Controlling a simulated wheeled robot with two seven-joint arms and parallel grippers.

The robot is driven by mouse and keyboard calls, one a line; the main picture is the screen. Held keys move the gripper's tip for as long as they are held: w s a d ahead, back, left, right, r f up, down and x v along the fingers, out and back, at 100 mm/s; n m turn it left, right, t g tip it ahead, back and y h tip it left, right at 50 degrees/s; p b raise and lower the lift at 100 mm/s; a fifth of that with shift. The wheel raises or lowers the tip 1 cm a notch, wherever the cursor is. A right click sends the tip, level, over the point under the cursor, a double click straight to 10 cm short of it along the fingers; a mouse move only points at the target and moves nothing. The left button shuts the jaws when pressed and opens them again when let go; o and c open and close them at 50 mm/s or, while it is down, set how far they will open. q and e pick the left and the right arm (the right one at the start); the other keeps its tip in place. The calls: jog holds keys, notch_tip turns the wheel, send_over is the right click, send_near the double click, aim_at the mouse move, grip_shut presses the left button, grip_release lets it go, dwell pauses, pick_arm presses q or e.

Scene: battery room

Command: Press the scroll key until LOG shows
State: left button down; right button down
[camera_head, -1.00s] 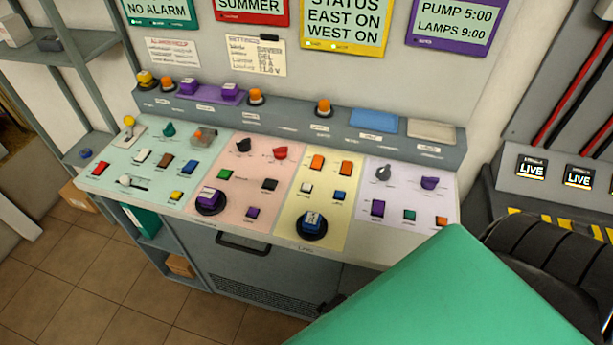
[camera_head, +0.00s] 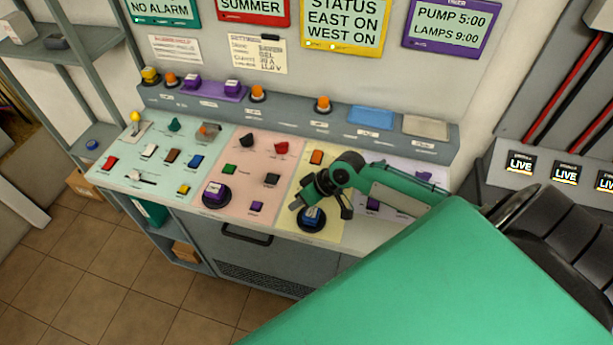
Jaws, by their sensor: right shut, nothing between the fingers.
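The yellow-framed screen (camera_head: 344,22) on the wall reads STATUS, EAST ON, WEST ON. No screen in view reads LOG. The key labels are too small to read, so I cannot tell which one is the scroll key. My arm hides part of the yellow and lilac panels. My left gripper is not in view.
Several small keys and knobs crowd the desk. A raised ledge (camera_head: 290,116) with orange buttons runs behind. A grey shelf (camera_head: 70,44) stands at the left.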

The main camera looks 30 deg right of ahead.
jog(key=w+d+r+m+t, duration=0.1)
jog(key=w+d+r+m, duration=0.1)
jog(key=w+d+r, duration=0.4)
jog(key=w+d, duration=0.2)
jog(key=d, duration=0.2)
jog(key=shift+w+m+t, duration=0.25)
jog(key=shift+m+t, duration=0.15)
jog(key=shift+f, duration=0.1)
notch_tip(320, 180, down, 7)
jog(key=b, duration=0.6)
jog(key=shift+f, duration=0.2)
jog(key=shift+f+b, duration=0.45)
jog(key=shift+f, duration=0.2)
jog(key=shift+f, duration=0.1)
dwell(0.4)
jog(key=shift+f, duration=0.3)
